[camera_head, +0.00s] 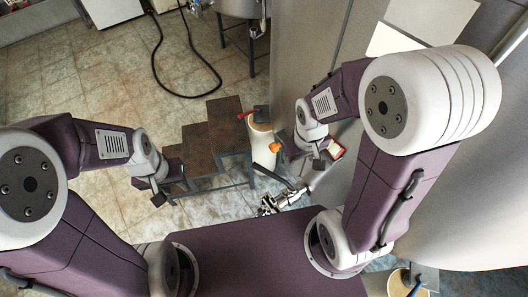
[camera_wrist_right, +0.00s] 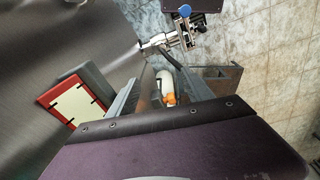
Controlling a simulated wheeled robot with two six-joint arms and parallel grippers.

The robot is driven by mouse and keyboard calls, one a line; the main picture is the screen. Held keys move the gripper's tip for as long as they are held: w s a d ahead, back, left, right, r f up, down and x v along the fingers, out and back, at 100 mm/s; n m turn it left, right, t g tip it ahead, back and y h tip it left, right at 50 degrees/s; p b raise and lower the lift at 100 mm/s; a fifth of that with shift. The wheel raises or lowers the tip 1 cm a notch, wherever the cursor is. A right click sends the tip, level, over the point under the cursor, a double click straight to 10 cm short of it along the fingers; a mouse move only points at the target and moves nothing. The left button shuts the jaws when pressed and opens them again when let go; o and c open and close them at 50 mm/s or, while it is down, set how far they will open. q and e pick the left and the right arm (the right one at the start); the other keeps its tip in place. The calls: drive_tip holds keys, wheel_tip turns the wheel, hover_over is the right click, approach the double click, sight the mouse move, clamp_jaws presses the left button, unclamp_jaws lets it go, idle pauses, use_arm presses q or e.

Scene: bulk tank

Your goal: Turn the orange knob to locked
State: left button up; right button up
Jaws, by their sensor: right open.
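The orange knob (camera_head: 276,147) shows in the head view just left of my right gripper (camera_head: 308,158). In the right wrist view an orange part (camera_wrist_right: 174,98), with a white part beside it, shows between the two fingers of the right gripper (camera_wrist_right: 154,62). Its lower end is hidden by the dark palm edge. The right gripper is open, and I see no finger closed on the knob. Whether a finger touches it I cannot tell. My left gripper (camera_head: 169,185) hangs to the left, well apart from the knob; its jaw gap is too small to judge.
A silver valve (camera_wrist_right: 180,38) with a blue knob (camera_wrist_right: 185,10) is near the tank wall (camera_wrist_right: 60,45). A red-framed panel (camera_wrist_right: 72,104) stands beside the fingers. Brown steps (camera_head: 205,135) and a white cylinder (camera_head: 262,145) are left of the right gripper. Open tiled floor lies further left.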

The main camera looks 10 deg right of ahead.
drive_tip(key=w+f+n+h+b, duration=0.1)
drive_tip(key=w+f+n+b, duration=0.2)
drive_tip(key=f+n, duration=0.25)
drive_tip(key=n+t+h, duration=0.2)
drive_tip(key=n, duration=1.3)
approach(273, 147)
drive_tip(key=f, duration=0.1)
drive_tip(key=shift+m, duration=0.25)
drive_tip(key=b+x, duration=0.1)
drive_tip(key=x, duration=0.8)
drive_tip(key=shift+w+d+f+b, duration=0.15)
drive_tip(key=shift+w+f+b, duration=0.05)
drive_tip(key=shift+w+b, duration=0.1)
use_arm(q)
wheel_tip(273, 147, down, 6)
drive_tip(key=shift+a, duration=0.15)
